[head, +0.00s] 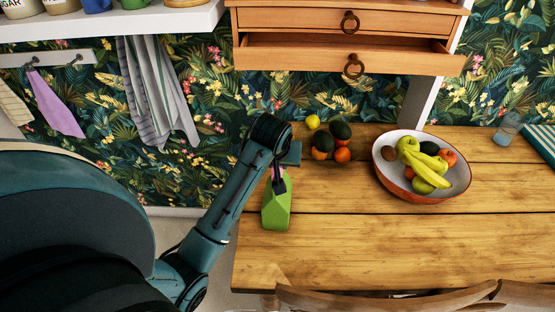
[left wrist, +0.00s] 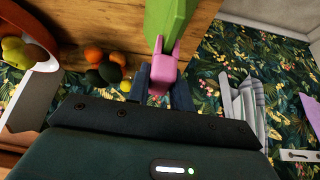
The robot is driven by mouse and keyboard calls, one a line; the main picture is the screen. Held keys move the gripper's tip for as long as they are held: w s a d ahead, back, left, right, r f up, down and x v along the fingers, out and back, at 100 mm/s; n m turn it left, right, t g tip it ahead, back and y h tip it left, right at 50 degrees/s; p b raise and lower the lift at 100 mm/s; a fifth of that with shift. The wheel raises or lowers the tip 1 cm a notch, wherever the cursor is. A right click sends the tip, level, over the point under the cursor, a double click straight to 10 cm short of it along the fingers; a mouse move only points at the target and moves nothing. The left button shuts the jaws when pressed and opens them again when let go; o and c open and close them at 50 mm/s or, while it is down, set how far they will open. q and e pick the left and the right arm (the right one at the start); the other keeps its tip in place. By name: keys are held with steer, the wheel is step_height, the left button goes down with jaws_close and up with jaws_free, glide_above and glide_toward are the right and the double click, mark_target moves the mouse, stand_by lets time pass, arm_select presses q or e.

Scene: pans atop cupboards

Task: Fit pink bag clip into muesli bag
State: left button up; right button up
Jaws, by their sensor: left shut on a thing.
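The green muesli bag (head: 276,210) stands at the left end of the wooden table. It also shows at the top of the left wrist view (left wrist: 172,18). My left gripper (head: 280,172) is over the bag's top end and shut on the pink bag clip (left wrist: 163,66). The clip shows as a small pink piece in the head view (head: 279,185). My right gripper is not in view.
Loose fruit (head: 331,142) lies behind the bag, to its right. A fruit bowl (head: 394,180) stands farther right. An open drawer (head: 340,57) hangs above the table's back. A chair back (head: 390,300) is at the front. The table (head: 340,240) is clear at front centre.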

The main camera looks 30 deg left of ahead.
arm_select(q)
steer(key=shift+f, duration=0.25)
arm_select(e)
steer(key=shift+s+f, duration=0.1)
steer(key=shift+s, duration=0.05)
arm_select(q)
steer(key=o, duration=1)
